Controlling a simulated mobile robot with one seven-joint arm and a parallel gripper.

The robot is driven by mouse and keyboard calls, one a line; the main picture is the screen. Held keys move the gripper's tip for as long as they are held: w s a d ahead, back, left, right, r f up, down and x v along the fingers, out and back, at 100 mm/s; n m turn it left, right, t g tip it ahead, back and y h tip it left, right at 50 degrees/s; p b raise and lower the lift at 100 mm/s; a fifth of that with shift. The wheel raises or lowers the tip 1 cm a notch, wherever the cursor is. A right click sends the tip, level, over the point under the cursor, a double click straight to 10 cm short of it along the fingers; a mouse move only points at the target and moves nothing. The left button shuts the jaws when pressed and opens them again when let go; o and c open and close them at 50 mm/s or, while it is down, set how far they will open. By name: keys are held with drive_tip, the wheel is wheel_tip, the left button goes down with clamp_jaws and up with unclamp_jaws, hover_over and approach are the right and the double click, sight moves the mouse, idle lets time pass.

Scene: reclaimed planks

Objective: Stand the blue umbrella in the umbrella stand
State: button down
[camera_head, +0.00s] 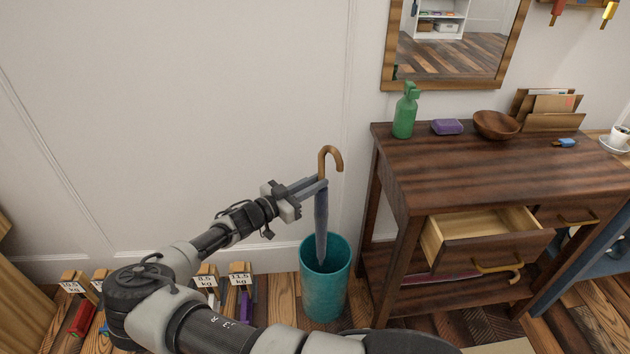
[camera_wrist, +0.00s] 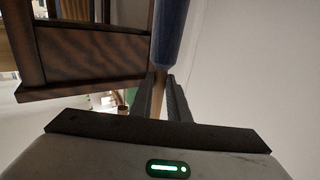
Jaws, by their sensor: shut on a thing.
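The blue umbrella (camera_head: 321,222) hangs upright with its curved wooden handle (camera_head: 329,160) at the top. My gripper (camera_head: 318,186) is shut on it just below the handle. The umbrella's lower end reaches the mouth of the teal umbrella stand (camera_head: 324,290), and its tip seems to be just inside the rim; I cannot tell how deep. The stand is upright on the floor. In the wrist view the blue umbrella (camera_wrist: 171,35) runs between my gripper's fingers (camera_wrist: 162,100), with a strip of its wooden shaft showing between them.
A dark wooden table (camera_head: 470,170) stands just right of the stand, with an open drawer (camera_head: 485,237). Weight-labelled boxes (camera_head: 240,285) stand along the wall to the left.

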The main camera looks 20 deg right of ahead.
sight(316, 208)
drive_tip(key=shift+f, duration=5.15)
drive_tip(key=c, duration=1.6)
unclamp_jaws()
drive_tip(key=p+v, duration=0.1)
drive_tip(key=v, duration=1.6)
drive_tip(key=shift+a, duration=0.35)
